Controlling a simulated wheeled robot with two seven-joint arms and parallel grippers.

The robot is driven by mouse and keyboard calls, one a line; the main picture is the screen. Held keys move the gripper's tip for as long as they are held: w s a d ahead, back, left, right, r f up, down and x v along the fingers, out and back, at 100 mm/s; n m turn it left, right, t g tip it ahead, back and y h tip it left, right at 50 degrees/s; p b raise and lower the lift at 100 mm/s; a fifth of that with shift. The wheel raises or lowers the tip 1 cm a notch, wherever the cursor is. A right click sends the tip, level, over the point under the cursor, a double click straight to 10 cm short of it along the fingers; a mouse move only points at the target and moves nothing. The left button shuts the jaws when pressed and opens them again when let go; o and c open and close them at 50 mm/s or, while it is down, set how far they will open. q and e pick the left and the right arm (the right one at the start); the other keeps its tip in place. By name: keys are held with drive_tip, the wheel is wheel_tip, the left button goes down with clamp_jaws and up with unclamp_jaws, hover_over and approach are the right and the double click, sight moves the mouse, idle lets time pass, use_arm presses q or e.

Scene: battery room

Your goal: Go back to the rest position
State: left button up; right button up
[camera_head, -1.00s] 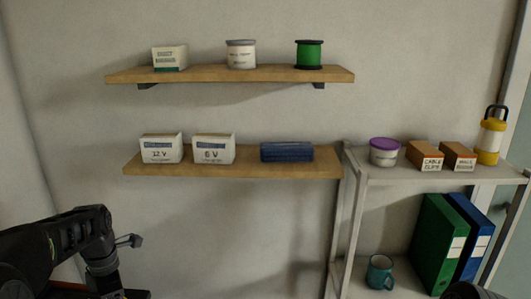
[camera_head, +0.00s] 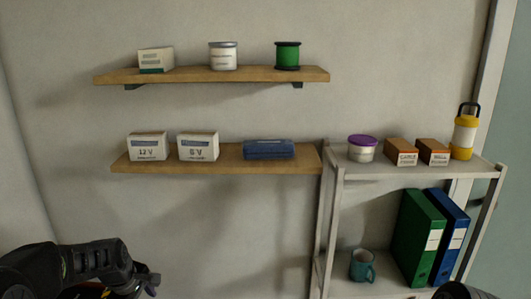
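My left arm comes in at the bottom left of the head view. Its dark end (camera_head: 145,281) shows low in the picture, below the lower shelf, but its fingers cannot be made out. A small dark rounded part of my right arm (camera_head: 458,290) shows at the bottom edge on the right; its gripper is not in view. No object is seen held.
An upper shelf (camera_head: 200,76) bears a box, a tub and a green spool. A grey rack (camera_head: 350,174) at right holds a lantern, binders and a mug.

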use_arm(q)
drive_tip(key=s+d+f+m+h, duration=0.1)
drive_tip(key=s+d+f+m, duration=0.45)
drive_tip(key=d+f, duration=0.35)
drive_tip(key=s+d+f+m+h, duration=0.1)
drive_tip(key=s+d+f+m, duration=0.3)
drive_tip(key=d+f+m, duration=0.45)
drive_tip(key=s+d+f+g+h, duration=0.1)
drive_tip(key=s+d+f, duration=0.3)
drive_tip(key=s, duration=0.5)
drive_tip(key=s+d+f+g+h, duration=0.1)
drive_tip(key=s+d+f, duration=0.3)
drive_tip(key=s, duration=0.6)
drive_tip(key=shift+s+d+f+n+g, duration=0.15)
drive_tip(key=shift+d+f+n+g, duration=0.2)
drive_tip(key=shift+f+g, duration=0.2)
